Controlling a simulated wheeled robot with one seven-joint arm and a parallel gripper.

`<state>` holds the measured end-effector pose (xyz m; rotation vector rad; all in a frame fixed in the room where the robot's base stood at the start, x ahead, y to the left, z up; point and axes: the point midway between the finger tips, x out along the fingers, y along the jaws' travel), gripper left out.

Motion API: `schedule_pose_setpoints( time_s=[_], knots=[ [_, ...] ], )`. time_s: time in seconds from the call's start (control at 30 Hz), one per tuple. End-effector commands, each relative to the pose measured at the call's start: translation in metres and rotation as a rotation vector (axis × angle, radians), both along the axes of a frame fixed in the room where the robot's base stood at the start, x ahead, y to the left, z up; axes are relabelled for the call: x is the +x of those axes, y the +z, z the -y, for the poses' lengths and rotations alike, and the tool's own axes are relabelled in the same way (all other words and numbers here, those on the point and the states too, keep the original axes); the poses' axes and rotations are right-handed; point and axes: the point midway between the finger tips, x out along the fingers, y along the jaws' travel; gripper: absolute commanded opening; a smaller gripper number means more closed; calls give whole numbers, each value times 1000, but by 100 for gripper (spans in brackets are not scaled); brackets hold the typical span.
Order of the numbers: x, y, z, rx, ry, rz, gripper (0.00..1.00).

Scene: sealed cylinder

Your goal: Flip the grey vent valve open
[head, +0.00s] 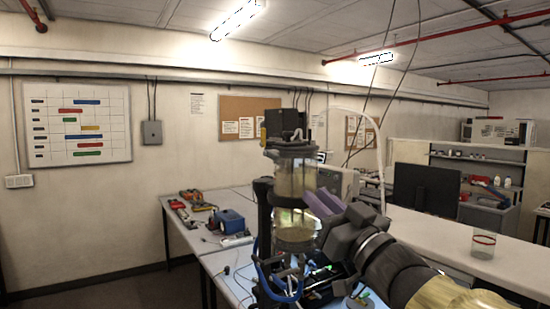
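A clear sealed cylinder (296,178) stands upright on the bench among dark equipment, with a grey cap (288,146) on top. The lower part of the cylinder holds something pale. I cannot pick out the grey vent valve; it is too small or hidden. My gripper (318,203) reaches in from the lower right, its purple fingers close to the right side of the cylinder. I cannot tell whether they touch it, or whether they are open or shut. My gripper and arm cover the area right of the cylinder's lower part.
A black post (264,215) and blue tubing (272,285) stand left of the cylinder. A blue box (230,221) and tools lie on the bench to the left. A dark monitor (426,189) and a glass jar (484,244) are at the right. A pale hose (375,130) arches behind.

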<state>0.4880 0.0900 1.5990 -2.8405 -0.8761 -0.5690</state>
Motion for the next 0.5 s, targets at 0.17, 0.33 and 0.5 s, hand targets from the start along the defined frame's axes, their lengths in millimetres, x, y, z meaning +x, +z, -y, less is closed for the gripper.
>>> schedule_pose_setpoints(
  time_s=[0.17,0.33,0.5],
  knots=[
    [1,0,0,0,-2,-2,20],
    [9,5,-5,-2,-2,-2,20],
    [29,16,-18,-2,-2,-5,20]
  ],
)
